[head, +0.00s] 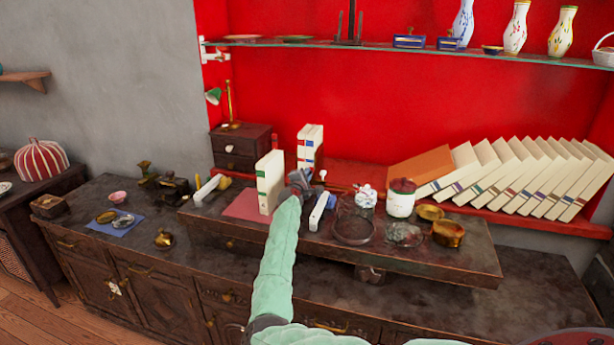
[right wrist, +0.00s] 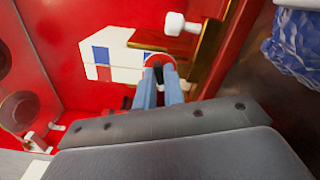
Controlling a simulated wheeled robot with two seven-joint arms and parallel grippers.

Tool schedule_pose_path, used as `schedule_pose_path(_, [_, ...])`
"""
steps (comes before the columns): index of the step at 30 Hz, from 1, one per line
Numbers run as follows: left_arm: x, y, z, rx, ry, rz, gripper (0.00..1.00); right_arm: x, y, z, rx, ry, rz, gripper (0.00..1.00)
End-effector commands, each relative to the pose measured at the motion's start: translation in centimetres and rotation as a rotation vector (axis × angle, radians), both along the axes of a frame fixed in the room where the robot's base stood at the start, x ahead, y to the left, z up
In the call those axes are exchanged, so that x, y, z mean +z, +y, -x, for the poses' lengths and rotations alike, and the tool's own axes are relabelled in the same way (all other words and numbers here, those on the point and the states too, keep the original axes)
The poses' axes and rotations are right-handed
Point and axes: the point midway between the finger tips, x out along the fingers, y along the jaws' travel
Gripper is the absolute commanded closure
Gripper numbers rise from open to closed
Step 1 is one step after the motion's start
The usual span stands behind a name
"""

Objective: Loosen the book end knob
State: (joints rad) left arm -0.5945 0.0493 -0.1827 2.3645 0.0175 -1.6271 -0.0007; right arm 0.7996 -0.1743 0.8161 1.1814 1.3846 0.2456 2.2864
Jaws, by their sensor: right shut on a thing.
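My right gripper (head: 300,180) reaches over the dark raised stand, close to the cream books (head: 270,182). In the right wrist view its two bluish fingers (right wrist: 159,88) are close together, with their tips at a small round red knob (right wrist: 158,61) with a darker rim. The fingers are shut on it and partly cover it. A white knob (right wrist: 180,23) on a brass-coloured bar stands just beyond; a white knob (head: 322,174) also shows right of the gripper in the head view. I cannot tell how the knobs join the book end. My left gripper is in neither view.
The stand (head: 440,255) also holds a glass dish (head: 354,228), a white jar (head: 400,200) and brass bowls (head: 447,233) to the right. A row of leaning books (head: 540,178) lies behind. A glass shelf (head: 420,50) with vases runs above. A blue-and-white object (right wrist: 295,45) is near the wrist.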

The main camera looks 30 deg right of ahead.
Motion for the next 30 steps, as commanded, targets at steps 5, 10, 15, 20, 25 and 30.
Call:
schedule_pose_path(5, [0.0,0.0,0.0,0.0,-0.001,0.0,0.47,0.0,0.0,0.0,0.0,0.021,0.018,1.0])
schedule_pose_path(10, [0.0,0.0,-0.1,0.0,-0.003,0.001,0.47,0.0,0.0,0.0,0.0,0.079,0.068,1.0])
schedule_pose_path(15, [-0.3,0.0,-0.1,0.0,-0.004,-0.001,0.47,0.0,0.0,0.0,0.0,0.176,0.15,1.0])
schedule_pose_path(20, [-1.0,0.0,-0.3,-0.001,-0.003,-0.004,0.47,0.1,0.0,0.0,0.0,0.291,0.248,1.0])
schedule_pose_path(25, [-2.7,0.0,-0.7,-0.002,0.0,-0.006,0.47,0.1,0.0,0.0,0.001,0.414,0.353,1.0])
schedule_pose_path(30, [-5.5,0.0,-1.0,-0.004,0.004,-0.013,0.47,0.1,0.0,0.0,0.0,0.537,0.458,1.0])
